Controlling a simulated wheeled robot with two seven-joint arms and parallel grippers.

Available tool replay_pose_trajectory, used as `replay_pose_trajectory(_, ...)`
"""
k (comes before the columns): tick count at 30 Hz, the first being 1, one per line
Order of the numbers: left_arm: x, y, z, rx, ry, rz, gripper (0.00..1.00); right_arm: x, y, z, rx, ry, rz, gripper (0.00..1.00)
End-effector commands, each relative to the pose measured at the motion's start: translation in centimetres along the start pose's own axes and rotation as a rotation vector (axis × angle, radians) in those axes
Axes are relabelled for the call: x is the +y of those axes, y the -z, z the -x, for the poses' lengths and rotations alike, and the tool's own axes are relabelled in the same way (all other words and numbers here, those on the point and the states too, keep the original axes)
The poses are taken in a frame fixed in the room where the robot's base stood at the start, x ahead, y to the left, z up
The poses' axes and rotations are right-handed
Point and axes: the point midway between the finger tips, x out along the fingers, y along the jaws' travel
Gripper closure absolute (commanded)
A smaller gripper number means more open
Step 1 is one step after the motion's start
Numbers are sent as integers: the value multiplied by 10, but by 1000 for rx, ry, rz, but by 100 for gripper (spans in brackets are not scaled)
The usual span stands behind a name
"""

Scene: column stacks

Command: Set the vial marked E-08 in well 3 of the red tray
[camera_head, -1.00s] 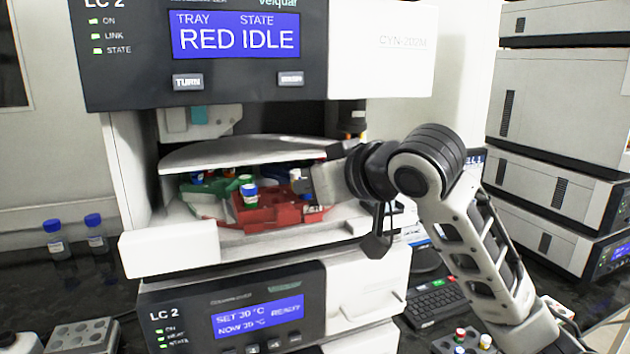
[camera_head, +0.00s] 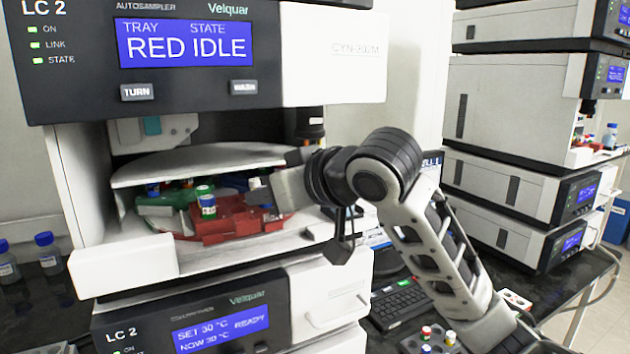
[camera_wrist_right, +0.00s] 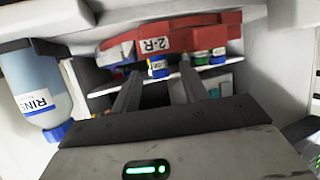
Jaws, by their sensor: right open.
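The red tray (camera_head: 232,228) sits on the autosampler's open shelf, with a green section to its left. In the right wrist view, which looks inverted, its red wall (camera_wrist_right: 200,37) carries a label reading "2-R". My right gripper (camera_head: 268,190) is open at the tray's right side. In the wrist view, a blue vial with a white label (camera_wrist_right: 158,68) shows between the fingertips; its marking is too small to read. I cannot make out E-08 or well 3. My left gripper is out of view.
The autosampler housing (camera_head: 330,60) hangs above the tray, and a white disc (camera_head: 200,163) sits close over it. A rinse bottle (camera_wrist_right: 35,90) is near the gripper in the wrist view. A grey vial rack (camera_head: 430,342) and keyboard (camera_head: 400,305) are at lower right.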

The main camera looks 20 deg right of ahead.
Motion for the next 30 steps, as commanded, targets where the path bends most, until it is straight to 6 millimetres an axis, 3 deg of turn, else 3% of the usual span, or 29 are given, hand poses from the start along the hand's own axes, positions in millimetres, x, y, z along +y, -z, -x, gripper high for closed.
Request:
replay_pose_trajectory(12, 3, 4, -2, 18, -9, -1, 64, 1, 1, 98, 9, -5, 4, 56)
replay_pose_trajectory(18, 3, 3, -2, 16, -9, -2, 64, 0, 1, 136, 7, -4, 3, 56)
replay_pose_trajectory(24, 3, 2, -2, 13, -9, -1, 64, 0, 0, 152, 2, -2, 2, 56)
replay_pose_trajectory(30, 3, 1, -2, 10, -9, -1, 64, 0, -2, 152, -2, 0, 0, 56)
